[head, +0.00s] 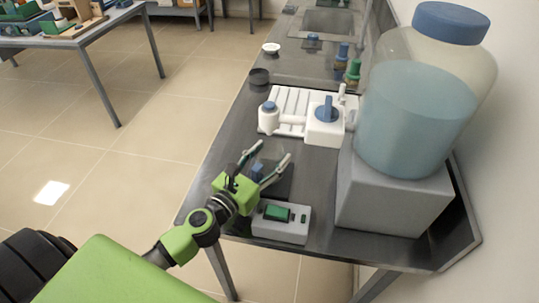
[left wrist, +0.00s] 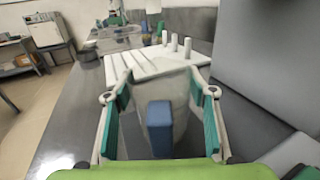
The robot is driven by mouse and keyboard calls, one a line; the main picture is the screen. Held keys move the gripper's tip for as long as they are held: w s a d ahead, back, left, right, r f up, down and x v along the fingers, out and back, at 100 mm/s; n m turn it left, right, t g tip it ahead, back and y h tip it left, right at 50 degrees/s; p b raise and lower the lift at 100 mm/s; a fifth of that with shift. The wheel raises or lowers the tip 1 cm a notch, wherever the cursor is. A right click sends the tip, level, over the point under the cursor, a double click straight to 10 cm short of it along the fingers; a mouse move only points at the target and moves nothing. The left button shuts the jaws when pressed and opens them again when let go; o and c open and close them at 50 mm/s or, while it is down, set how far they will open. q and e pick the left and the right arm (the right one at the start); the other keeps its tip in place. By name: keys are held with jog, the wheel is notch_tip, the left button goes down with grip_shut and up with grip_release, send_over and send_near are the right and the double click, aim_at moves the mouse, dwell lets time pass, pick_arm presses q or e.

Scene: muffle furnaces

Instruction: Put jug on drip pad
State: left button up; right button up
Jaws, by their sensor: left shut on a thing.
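The jug shows in the left wrist view as a pale, see-through body with a blue handle (left wrist: 159,128) turned toward me. My left gripper (head: 268,158) is shut on the jug, with one finger on each side of it. In the head view only a small blue part of the jug (head: 258,168) is clear between the fingers. A dark square pad (head: 283,187), which looks like the drip pad, lies on the bench just below and beside the fingers. I cannot tell whether the jug touches it. My right gripper is not in view.
A grey device with a green display (head: 281,223) stands near the bench's front edge. A white ribbed board (head: 289,97) and a white unit with a blue knob (head: 325,125) are beyond the gripper. A large bluish container (head: 415,120) stands on a grey block (head: 395,195) at right.

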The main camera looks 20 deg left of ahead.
pick_arm(q)
jog(key=shift+f, duration=0.2)
jog(key=o, duration=1.2)
jog(key=s, duration=0.4)
jog(key=s+a, duration=0.1)
jog(key=s, duration=0.7)
jog(key=shift+a, duration=0.4)
